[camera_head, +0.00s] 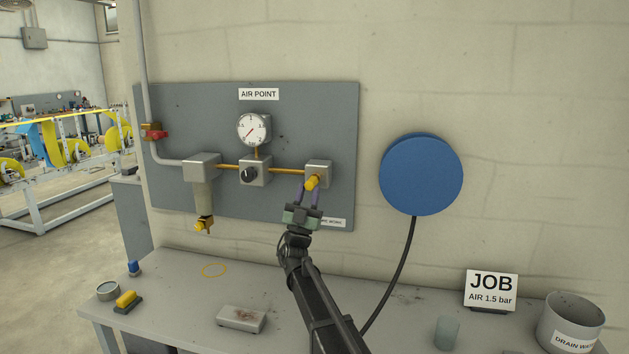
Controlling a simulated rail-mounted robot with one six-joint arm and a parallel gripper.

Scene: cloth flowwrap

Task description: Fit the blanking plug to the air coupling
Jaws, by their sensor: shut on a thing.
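My gripper (308,192) is raised in front of the air panel at its right end. Its purple fingers are shut on a short yellow cylindrical piece, which I take for the blanking plug (312,182). The plug is in front of the grey outlet block (319,167), where the air coupling appears to be. The plug and fingers hide the coupling's mouth, and I cannot tell whether the plug touches it or is seated.
The grey panel (300,110) carries a gauge (253,130), a regulator knob (248,174), a filter (203,190) and a red valve handle (157,134). A blue disc (420,174) with a black hose is at right. The bench (180,290) holds a grey box (241,319) and a bucket (571,318).

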